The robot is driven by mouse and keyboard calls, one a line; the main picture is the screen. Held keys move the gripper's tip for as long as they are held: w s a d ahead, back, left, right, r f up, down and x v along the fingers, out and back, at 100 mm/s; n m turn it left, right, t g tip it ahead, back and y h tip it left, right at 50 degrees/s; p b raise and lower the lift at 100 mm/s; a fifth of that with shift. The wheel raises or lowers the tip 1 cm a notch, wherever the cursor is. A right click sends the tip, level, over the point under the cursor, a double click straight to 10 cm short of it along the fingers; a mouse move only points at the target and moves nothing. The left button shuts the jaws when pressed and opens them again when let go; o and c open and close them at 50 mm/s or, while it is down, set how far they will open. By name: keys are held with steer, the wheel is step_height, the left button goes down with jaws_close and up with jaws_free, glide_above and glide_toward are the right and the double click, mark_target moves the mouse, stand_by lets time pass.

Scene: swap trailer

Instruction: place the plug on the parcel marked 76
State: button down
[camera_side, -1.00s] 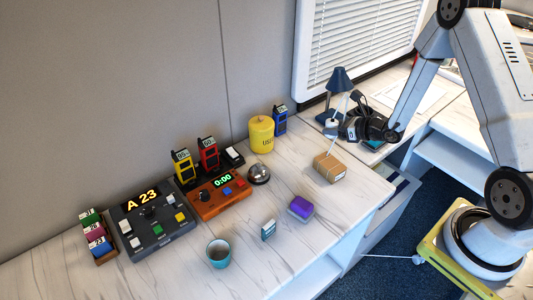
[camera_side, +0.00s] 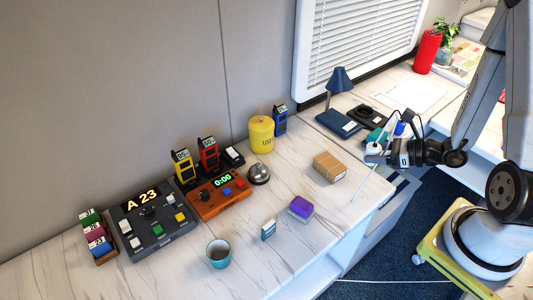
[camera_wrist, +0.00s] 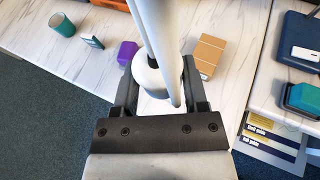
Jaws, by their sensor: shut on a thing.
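My gripper (camera_side: 376,156) is shut on the white plug (camera_side: 374,147), above the right edge of the desk and to the right of the parcel. In the wrist view the plug (camera_wrist: 148,76) sits between the two fingers, and a thick pale cord passes close to the camera. In the side view a thin pale cord hangs from it toward the desk edge. The brown cardboard parcel (camera_side: 329,167) lies on the desk with nothing on it. It also shows in the wrist view (camera_wrist: 208,54), just beyond the right finger. I cannot read a number on it.
A purple block (camera_side: 301,207), a small teal box (camera_side: 268,230) and a teal cup (camera_side: 219,254) stand left of the parcel. A bell (camera_side: 259,173) and yellow canister (camera_side: 261,134) stand behind. A blue lamp (camera_side: 340,80) is at the back. Desk around the parcel is mostly clear.

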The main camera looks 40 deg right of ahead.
steer(key=w+d+f, duration=0.2)
steer(key=w+f, duration=0.2)
steer(key=w, duration=0.5)
glide_above(332, 163)
steer(key=shift+s+f, duration=0.15)
steer(key=shift+f, duration=1.2)
steer(key=shift+s+f, duration=0.15)
steer(key=shift+f, duration=1.2)
steer(key=shift+w+f, duration=0.2)
steer(key=shift+f, duration=1.6)
steer(key=shift+f, duration=0.15)
steer(key=shift+c, duration=0.6)
jaws_free()
